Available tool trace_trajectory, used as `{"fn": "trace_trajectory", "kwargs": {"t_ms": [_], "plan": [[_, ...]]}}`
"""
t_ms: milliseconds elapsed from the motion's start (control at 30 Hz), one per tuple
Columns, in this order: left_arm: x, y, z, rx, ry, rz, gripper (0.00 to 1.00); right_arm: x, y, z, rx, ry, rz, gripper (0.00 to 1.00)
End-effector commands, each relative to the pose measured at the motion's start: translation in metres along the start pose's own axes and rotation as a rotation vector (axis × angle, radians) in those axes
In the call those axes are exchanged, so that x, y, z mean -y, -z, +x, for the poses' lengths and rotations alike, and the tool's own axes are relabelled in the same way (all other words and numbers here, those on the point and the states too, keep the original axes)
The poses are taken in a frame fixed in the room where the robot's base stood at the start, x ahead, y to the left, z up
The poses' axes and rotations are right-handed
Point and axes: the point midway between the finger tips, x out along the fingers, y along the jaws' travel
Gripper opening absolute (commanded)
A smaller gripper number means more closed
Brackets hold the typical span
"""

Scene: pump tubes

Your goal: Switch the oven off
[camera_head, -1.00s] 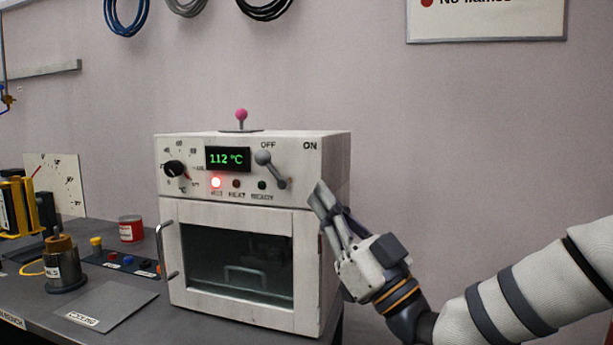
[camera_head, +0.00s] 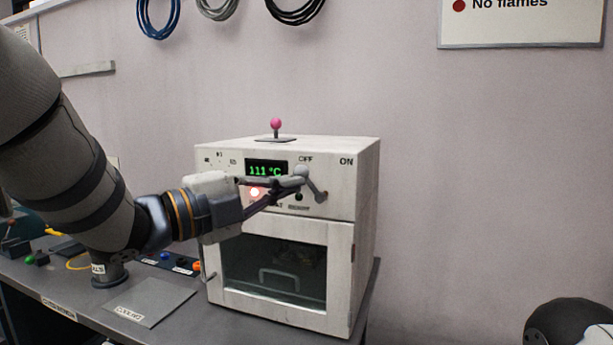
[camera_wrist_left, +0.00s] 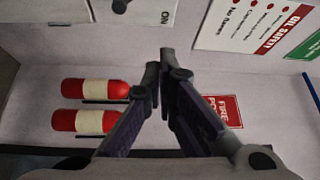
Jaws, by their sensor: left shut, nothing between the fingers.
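The white oven (camera_head: 362,240) stands on the bench in the head view, with its display (camera_head: 266,170) at 111 °C and a red lamp (camera_head: 254,192) lit. Its grey lever (camera_head: 315,188) leans up and left, its ball end below the OFF label (camera_head: 306,159); the ON label (camera_head: 346,161) is to the right. My left gripper (camera_head: 298,181) is shut and empty, its fingertips at the lever's ball end; I cannot tell if they touch. In the left wrist view the shut fingers (camera_wrist_left: 165,68) show near the oven's ON corner (camera_wrist_left: 150,12). The gripper partly hides the dial and lamps.
A pink-knobbed stick (camera_head: 276,126) stands on the oven top. A grey plate (camera_head: 155,302) lies on the bench left of the oven. Red fire extinguishers (camera_wrist_left: 92,121) show in the left wrist view.

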Motion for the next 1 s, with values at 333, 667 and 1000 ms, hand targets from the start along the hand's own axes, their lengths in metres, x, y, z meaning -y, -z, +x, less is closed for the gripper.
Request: {"fn": "trace_trajectory", "kwargs": {"t_ms": [333, 667, 1000], "plan": [[-0.009, -0.003, 0.068, 0.0, -0.008, -0.011, 0.0, 0.001, -0.002, 0.004, 0.011, 0.002, -0.002, 0.0], [-0.009, -0.031, 0.089, 0.006, -0.006, -0.016, 0.0, 0.001, -0.009, 0.013, 0.041, 0.002, -0.002, 0.0], [-0.007, -0.041, 0.084, 0.005, -0.006, -0.014, 0.0, 0.001, -0.009, 0.013, 0.041, 0.002, -0.003, 0.0]]}}
